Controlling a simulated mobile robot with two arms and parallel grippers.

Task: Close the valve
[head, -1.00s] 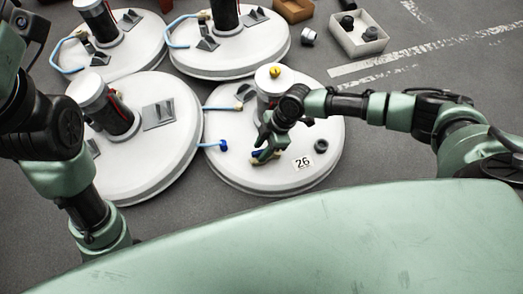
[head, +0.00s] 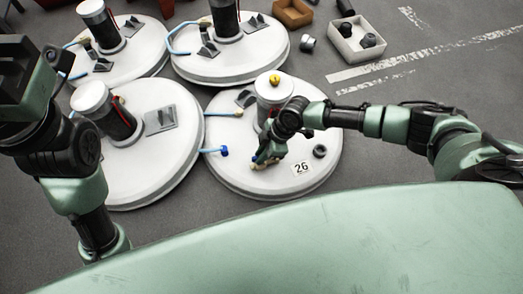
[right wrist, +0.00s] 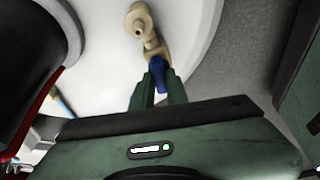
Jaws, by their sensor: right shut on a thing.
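The valve (right wrist: 142,28) is a tan, brass-like fitting with a blue handle (right wrist: 158,72), on the white tank lid in the right wrist view. My right gripper (right wrist: 159,84) is shut on the blue handle, one green finger on each side. In the head view my right gripper (head: 264,157) reaches down to the white lid (head: 230,178) of the tank labelled 26 (head: 301,168). The arm hides most of the valve there. Part of my left arm's end (head: 28,85) shows at the upper left edge, away from this tank; its fingers cannot be made out.
A white-capped column (head: 274,88) with a yellow knob rises from the same lid, close to my right arm. A blue hose end (head: 223,150) lies left of the gripper. Several similar tanks stand to the left and behind. A bin (head: 357,42) stands at the back right.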

